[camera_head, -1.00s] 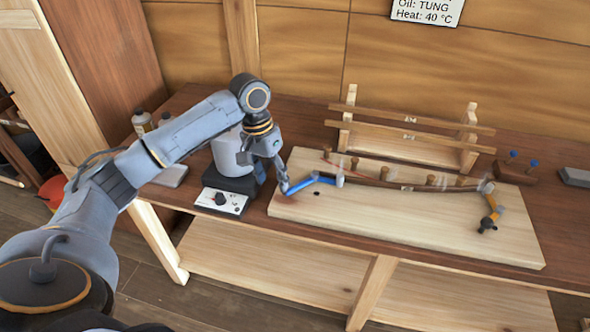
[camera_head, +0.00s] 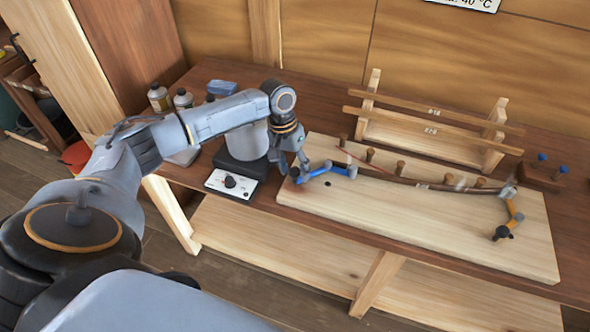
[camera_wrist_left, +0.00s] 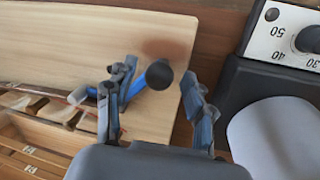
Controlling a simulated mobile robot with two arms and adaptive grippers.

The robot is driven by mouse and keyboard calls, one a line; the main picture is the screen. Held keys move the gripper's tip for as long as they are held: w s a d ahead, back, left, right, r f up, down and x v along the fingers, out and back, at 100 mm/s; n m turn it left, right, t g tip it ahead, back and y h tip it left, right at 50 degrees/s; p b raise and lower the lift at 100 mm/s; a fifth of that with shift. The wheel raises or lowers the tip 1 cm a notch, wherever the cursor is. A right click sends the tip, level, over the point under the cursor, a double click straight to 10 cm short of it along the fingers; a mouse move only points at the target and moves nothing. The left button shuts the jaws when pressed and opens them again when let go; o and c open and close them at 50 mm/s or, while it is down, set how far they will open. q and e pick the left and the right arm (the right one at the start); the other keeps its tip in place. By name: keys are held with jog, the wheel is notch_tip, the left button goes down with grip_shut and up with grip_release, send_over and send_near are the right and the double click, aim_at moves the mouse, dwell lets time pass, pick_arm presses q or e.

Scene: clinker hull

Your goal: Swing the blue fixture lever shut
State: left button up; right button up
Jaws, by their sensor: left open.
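The blue fixture lever (camera_head: 325,169) is at the left end of the pale board (camera_head: 430,238). It points left from its pivot, out past the end of the dark curved strip (camera_head: 425,185). My left gripper (camera_head: 298,170) is at its free end. In the left wrist view the gripper (camera_wrist_left: 157,103) is open, with the blue lever (camera_wrist_left: 137,87) and its black knob (camera_wrist_left: 159,74) between the spread fingers. The lever is close to the left-hand finger; I cannot tell whether they touch. My right gripper is out of view.
A heater with a dial (camera_head: 231,182) stands just left of the board, close to my gripper. Several pegs line the strip, and an orange lever (camera_head: 515,215) is at its right end. A wooden rack (camera_head: 430,135) stands behind. The board's front is clear.

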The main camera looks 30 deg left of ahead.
pick_arm(q)
jog(key=shift+d+f, duration=0.15)
jog(key=shift+f, duration=0.75)
jog(key=shift+c, duration=0.4)
jog(key=shift+r, duration=0.1)
grip_shut()
jog(key=shift+w+d, duration=0.1)
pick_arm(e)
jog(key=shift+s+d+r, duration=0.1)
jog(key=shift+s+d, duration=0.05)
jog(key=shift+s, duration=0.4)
